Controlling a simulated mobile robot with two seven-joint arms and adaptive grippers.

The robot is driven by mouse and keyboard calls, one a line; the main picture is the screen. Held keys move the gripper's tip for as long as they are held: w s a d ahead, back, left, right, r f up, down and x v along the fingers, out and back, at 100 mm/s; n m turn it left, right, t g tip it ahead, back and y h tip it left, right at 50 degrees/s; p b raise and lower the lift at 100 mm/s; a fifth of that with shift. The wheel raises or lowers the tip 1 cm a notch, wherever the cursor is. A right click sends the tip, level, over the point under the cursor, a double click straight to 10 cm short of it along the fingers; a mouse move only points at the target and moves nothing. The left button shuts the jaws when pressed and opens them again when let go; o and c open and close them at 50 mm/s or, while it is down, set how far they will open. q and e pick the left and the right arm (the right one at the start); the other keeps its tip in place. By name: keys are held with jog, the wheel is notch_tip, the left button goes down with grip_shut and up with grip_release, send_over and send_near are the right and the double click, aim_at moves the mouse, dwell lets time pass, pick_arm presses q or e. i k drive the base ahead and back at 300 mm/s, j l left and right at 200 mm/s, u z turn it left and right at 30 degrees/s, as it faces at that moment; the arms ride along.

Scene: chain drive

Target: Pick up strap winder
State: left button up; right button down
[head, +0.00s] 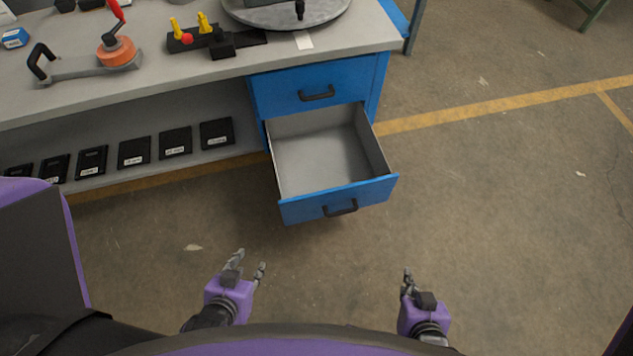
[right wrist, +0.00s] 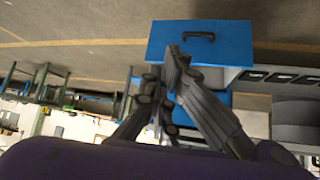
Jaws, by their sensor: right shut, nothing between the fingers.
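The likely strap winder is a grey flat tool with an orange drum (head: 116,51), a red crank on top and a black handle at its left end. It lies on the workbench at the upper left in the head view. My left gripper (head: 251,260) is open and empty over the floor, well below and to the right of it. My right gripper (head: 407,274) is shut and empty, farther right over the floor. Its fingers also show in the right wrist view (right wrist: 167,62), where no winder is visible.
An open empty blue drawer (head: 337,200) juts from the workbench (head: 205,75) above both grippers. A black fixture with yellow pegs (head: 203,38) and a grey round plate (head: 270,18) stand on the bench. Several black boxes (head: 175,142) line the shelf below. The floor at right is clear.

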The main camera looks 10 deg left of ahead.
aim_at(125, 57)
jog(key=u, duration=1.6)
